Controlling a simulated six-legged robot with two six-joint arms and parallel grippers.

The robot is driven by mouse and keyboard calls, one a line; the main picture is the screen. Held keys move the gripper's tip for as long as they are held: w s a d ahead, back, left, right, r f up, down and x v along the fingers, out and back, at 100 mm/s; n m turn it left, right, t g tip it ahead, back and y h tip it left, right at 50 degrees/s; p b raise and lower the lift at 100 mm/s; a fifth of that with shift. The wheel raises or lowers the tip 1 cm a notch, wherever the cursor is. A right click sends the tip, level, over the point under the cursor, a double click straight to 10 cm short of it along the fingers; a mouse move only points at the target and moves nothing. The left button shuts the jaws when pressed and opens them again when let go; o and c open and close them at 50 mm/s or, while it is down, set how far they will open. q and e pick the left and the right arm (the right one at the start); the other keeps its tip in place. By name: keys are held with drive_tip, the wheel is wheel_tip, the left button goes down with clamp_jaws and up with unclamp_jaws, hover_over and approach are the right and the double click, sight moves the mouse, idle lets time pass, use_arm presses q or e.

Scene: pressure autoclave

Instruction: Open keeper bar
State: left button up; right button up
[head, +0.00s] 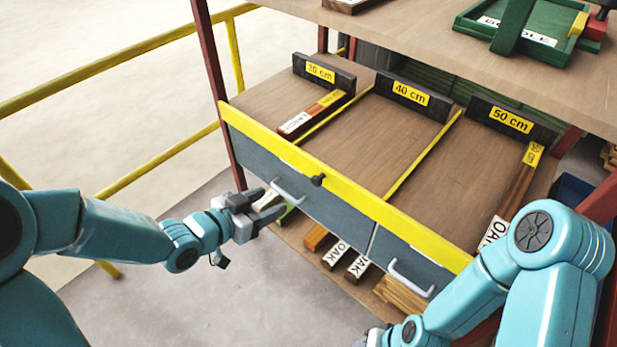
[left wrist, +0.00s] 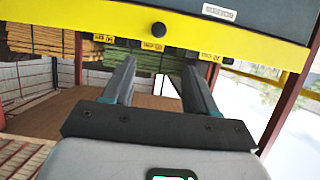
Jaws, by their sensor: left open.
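The yellow keeper bar (head: 340,195) runs along the front edge of the shelf in the head view, with a black knob (head: 317,180) on it. In the left wrist view the yellow bar (left wrist: 120,16) crosses the top, with the knob (left wrist: 158,29) just above and between the fingertips. My left gripper (head: 270,203) is open and empty, in front of the grey front panel, below and left of the knob and apart from it. Its two fingers also show in the left wrist view (left wrist: 159,66).
Grey drawer-like panels with a left handle (head: 287,191) and a right handle (head: 411,278) hang below the bar. Black blocks labelled 30, 40 and 50 cm stand on the shelf (head: 405,155). Labelled wood pieces lie below. A yellow railing (head: 130,67) stands left; the floor (head: 180,305) is clear.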

sight(314, 181)
use_arm(q)
drive_tip(key=p+x, duration=0.2)
drive_tip(key=x, duration=1.4)
drive_tip(key=shift+d, duration=0.25)
drive_tip(key=shift+f, duration=0.1)
drive_tip(key=shift+w, duration=0.1)
clamp_jaws()
